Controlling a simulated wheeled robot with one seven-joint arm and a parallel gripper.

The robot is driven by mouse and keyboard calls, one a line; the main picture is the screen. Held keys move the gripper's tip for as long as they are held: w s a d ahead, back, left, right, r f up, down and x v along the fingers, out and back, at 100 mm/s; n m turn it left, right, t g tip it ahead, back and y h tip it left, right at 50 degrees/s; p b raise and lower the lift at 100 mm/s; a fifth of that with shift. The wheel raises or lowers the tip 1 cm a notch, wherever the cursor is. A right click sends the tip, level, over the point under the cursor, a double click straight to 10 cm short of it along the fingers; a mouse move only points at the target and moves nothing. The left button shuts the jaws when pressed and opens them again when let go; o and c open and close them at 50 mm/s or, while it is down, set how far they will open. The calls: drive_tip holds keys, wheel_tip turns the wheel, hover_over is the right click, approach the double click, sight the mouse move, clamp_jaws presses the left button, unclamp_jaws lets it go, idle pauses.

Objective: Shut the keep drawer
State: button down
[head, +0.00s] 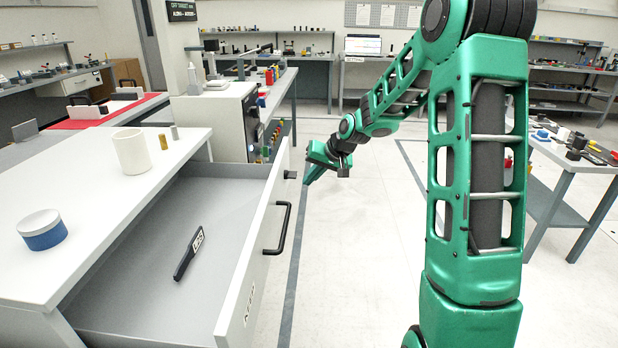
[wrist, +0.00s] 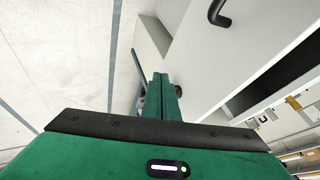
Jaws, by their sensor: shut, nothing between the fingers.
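The keep drawer (head: 243,262) stands pulled out from the white bench at the left in the head view, with a label on its front. A black bar handle (head: 281,230) is on its front, and it also shows at the top of the wrist view (wrist: 219,14). A dark labelled item (head: 188,254) lies on the drawer floor. My gripper (head: 308,180) is shut and empty, just outside the drawer front near its far end. In the wrist view its closed green fingers (wrist: 161,90) point toward the pale front. Whether the fingertips touch it I cannot tell.
On the bench top (head: 85,205) stand a white cup (head: 131,152), a blue-and-white round container (head: 42,230) and two small cylinders. A white cabinet (head: 222,120) stands behind the drawer. A side table (head: 590,160) is at the right. The floor before the drawer is clear.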

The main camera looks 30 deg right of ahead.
drive_tip(key=w+a+f, duration=0.4)
drive_tip(key=w, duration=0.1)
drive_tip(key=shift+w+a+f, duration=0.15)
drive_tip(key=shift+a+f, duration=0.2)
idle(0.3)
